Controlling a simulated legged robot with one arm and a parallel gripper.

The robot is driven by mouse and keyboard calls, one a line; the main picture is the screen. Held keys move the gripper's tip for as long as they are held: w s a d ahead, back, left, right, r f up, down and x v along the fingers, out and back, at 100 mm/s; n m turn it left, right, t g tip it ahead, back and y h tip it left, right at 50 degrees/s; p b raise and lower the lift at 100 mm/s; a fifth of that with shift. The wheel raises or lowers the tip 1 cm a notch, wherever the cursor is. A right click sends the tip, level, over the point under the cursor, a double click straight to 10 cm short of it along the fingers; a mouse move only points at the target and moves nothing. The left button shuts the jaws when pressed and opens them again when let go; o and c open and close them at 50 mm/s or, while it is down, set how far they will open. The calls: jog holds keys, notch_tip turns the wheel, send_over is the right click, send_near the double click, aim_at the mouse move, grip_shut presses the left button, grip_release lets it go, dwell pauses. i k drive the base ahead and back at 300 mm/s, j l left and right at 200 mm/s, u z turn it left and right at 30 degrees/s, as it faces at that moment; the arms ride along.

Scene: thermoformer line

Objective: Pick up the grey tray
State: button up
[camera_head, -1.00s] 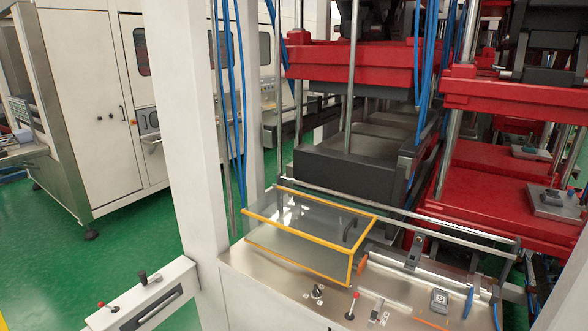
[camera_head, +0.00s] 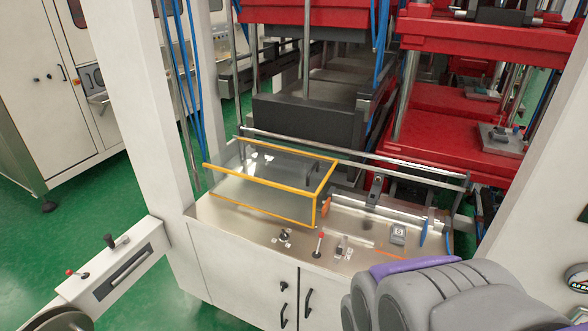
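A steel-topped cabinet (camera_head: 238,222) with a yellow-framed clear guard (camera_head: 270,178), knobs and a lever stands ahead. Red press plates (camera_head: 450,115) are behind it. White posts rise at left (camera_head: 140,110) and right (camera_head: 545,190). Green floor (camera_head: 105,215) is open at left.

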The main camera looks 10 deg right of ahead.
aim_at(398, 230)
jog(key=i+j+z, duration=0.1)
jog(key=i+z, duration=0.25)
jog(key=z, duration=0.15)
jog(key=i+j+z, duration=0.2)
jog(key=i+z, duration=0.15)
jog(key=z, duration=0.15)
jog(key=i+j+z, duration=0.3)
jog(key=z, duration=0.2)
